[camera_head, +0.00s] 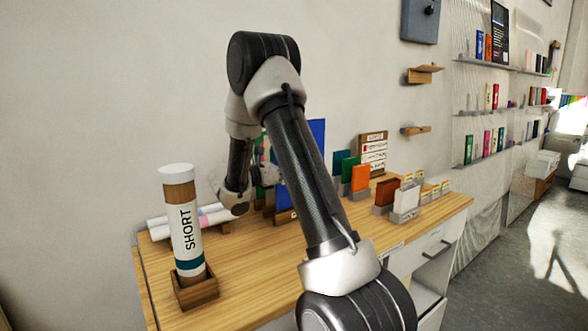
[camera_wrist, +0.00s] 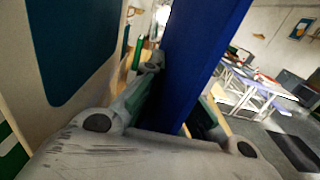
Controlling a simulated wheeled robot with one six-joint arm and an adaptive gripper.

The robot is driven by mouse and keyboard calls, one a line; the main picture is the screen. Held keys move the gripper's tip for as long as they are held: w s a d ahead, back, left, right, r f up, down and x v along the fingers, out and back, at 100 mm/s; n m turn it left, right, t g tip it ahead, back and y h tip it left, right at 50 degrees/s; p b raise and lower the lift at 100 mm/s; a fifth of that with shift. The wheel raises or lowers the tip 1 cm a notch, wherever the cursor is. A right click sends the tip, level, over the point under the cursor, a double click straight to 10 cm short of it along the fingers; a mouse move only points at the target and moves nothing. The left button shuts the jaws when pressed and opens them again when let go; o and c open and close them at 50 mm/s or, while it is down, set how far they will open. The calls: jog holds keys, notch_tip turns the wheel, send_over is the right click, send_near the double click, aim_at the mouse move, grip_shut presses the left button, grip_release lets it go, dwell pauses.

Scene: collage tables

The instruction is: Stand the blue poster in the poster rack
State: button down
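The blue poster (camera_head: 317,132) is upright and partly hidden behind my arm in the head view. In the wrist view the blue poster (camera_wrist: 203,55) rises as a tall tilted panel between my fingers. My gripper (camera_wrist: 178,100) has one finger on each side of it and appears closed on it. In the head view my gripper (camera_head: 262,175) is partly visible, low over the back of the table. A wooden rack (camera_head: 286,216) with a small label shows below a blue panel, mostly behind my arm. I cannot tell whether the poster's lower edge touches the rack.
A white tube marked SHORT (camera_head: 186,229) stands in a wooden holder (camera_head: 196,290) at the front left. White rolls (camera_head: 158,229) lie behind it. Orange (camera_head: 360,178) and other upright cards stand to the right. The front of the wooden table (camera_head: 245,270) is clear.

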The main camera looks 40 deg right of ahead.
jog(key=shift+f, duration=0.1)
dwell(0.4)
jog(key=shift+f, duration=1.25)
jog(key=shift+f, duration=1)
jog(key=c, duration=1.6)
grip_release()
jog(key=shift+o, duration=0.2)
jog(key=a, duration=0.7)
jog(key=shift+w+a, duration=0.25)
